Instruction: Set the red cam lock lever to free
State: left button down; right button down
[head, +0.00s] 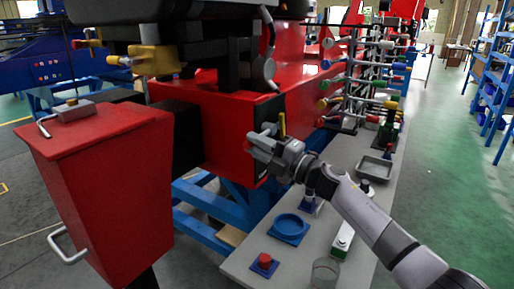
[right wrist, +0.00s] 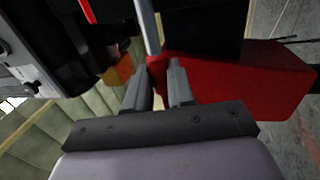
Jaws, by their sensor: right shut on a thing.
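My right gripper (head: 258,145) reaches in from the right to the dark end panel (head: 268,108) of the red crane housing. It is shut on the red cam lock lever (right wrist: 156,68), whose red part shows between the fingertips in the right wrist view, where the gripper (right wrist: 160,85) also shows. A grey rod (right wrist: 147,28) runs up from there. In the head view the fingers hide most of the lever, so its exact angle cannot be told. A yellow upright handle (head: 282,123) stands just beside the gripper. My left gripper is not in view.
A grey bench (head: 255,240) below the arm carries a blue round dish (head: 289,227), a red button on a blue base (head: 264,261), a clear cup (head: 325,272) and a grey tray (head: 374,167). A red bin (head: 105,190) stands at left. The right floor is open.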

jog(key=shift+r, duration=0.1)
jog(key=c, duration=1)
grip_release()
jog(key=shift+o, duration=0.2)
jog(key=shift+d, duration=0.1)
jog(key=v, duration=0.7)
jog(key=shift+s, duration=0.1)
